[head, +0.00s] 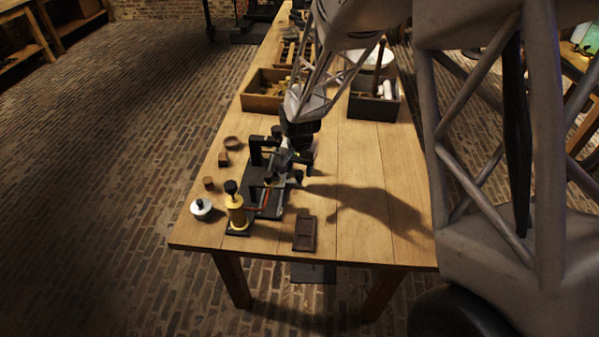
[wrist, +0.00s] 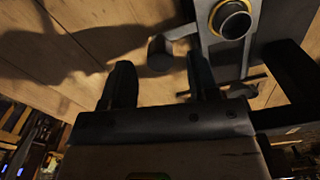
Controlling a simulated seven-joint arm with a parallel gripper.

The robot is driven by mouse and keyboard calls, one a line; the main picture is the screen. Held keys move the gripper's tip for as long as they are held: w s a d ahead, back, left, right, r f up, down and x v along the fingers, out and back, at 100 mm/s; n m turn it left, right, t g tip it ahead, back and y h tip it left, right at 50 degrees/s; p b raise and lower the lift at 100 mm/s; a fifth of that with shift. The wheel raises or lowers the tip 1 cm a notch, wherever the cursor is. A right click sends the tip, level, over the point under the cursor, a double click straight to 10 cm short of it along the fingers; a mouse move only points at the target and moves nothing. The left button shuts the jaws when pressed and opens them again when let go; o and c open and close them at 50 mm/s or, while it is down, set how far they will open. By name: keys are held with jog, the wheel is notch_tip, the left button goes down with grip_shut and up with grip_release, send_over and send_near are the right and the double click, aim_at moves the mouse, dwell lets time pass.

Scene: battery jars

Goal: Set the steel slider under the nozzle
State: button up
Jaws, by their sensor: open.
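The steel slider appears in the wrist view as a grey plate (wrist: 228,58) with a short arm ending in a dark round knob (wrist: 160,54). A brass-rimmed round part (wrist: 232,19) sits on the plate. My gripper (wrist: 160,64) is open, its two black fingers apart with the knob between or just beyond their tips; contact cannot be told. In the head view my gripper (head: 295,169) is low over the right side of the black fixture (head: 257,190) and hides part of it. The nozzle is not clearly distinguishable near the black bracket (head: 256,150).
A brass pump (head: 236,211) with a black knob stands at the fixture's front. A white-lidded jar (head: 201,208), small brown pieces (head: 209,183) and a dark tray (head: 305,233) lie nearby.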

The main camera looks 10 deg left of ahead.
jog(key=shift+f, duration=1.1)
jog(key=shift+s, duration=0.1)
grip_shut()
